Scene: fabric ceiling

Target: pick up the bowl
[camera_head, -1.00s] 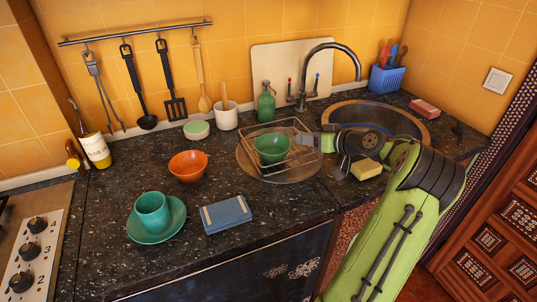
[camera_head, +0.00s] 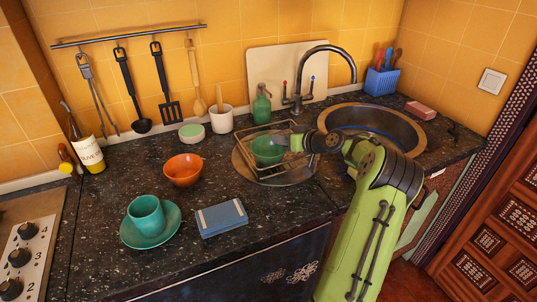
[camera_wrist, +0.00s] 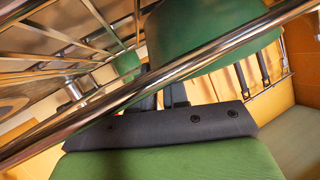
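A green bowl (camera_head: 267,150) sits in the wire dish rack (camera_head: 277,172) on the counter. My gripper (camera_head: 291,143) is at the right side of its rim; whether they touch is unclear. In the wrist view the bowl (camera_wrist: 200,38) fills the top middle, beyond a thick metal bar of the rack (camera_wrist: 190,64). The dark fingers of my gripper (camera_wrist: 161,98) show behind that bar with a gap between them, partly hidden. An orange bowl (camera_head: 183,170) stands on the counter left of the rack.
A teal cup (camera_head: 146,213) on a saucer (camera_head: 172,236) and a blue box (camera_head: 222,219) stand at the front. A sink (camera_head: 405,140) with a faucet lies right of the rack. A soap bottle (camera_head: 262,105) and white pot (camera_head: 219,120) are behind.

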